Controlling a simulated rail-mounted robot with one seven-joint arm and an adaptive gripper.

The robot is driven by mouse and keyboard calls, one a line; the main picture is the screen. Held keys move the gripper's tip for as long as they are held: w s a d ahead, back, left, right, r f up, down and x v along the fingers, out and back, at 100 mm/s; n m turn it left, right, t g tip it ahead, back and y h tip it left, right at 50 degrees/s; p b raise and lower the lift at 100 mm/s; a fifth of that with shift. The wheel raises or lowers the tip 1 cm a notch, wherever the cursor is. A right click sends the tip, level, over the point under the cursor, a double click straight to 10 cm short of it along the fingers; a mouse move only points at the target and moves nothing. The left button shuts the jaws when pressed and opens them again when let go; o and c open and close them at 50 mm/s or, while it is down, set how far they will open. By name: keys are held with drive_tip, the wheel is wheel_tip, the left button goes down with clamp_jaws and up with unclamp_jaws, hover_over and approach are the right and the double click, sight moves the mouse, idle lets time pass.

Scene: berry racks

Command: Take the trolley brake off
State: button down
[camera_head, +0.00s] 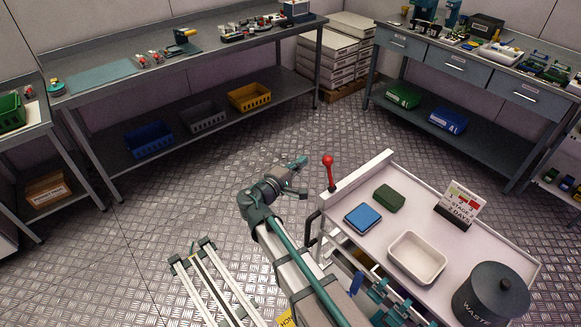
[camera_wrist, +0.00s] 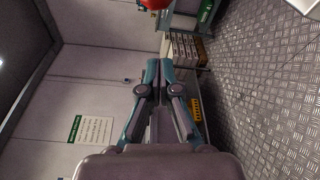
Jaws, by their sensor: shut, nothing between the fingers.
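The trolley (camera_head: 455,243) stands at the lower right with a white top.
On the trolley are a blue sponge-like block (camera_head: 363,216), a green block (camera_head: 389,198), a white tray (camera_head: 391,256), a sign (camera_head: 461,201) and a dark waste bin (camera_head: 466,307). Benches line the back. The floor (camera_head: 215,190) left of my gripper is clear.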

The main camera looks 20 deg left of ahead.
sight(327, 161)
drive_tip(key=shift+w+d+r+p, duration=0.1)
drive_tip(key=shift+w+d+p, duration=0.15)
drive_tip(key=shift+d, duration=0.45)
drive_tip(key=shift+w+d+r+p, duration=0.15)
drive_tip(key=shift+d+p, duration=0.25)
drive_tip(key=shift+d, duration=0.3)
drive_tip(key=shift+w+d+r+p, duration=0.1)
drive_tip(key=shift+w+d+p, duration=0.15)
drive_tip(key=shift+d, duration=0.45)
drive_tip(key=shift+s+f, duration=0.1)
drive_tip(key=d+m+b, duration=0.1)
drive_tip(key=b, duration=0.3)
drive_tip(key=s+d+m+b, duration=0.1)
drive_tip(key=b, duration=0.3)
drive_tip(key=d+r+m+t+b, duration=0.1)
drive_tip(key=b, duration=0.3)
drive_tip(key=shift+s+m, duration=0.2)
drive_tip(key=shift+m, duration=0.1)
drive_tip(key=shift+d+r, duration=0.1)
drive_tip(key=shift+r, duration=0.2)
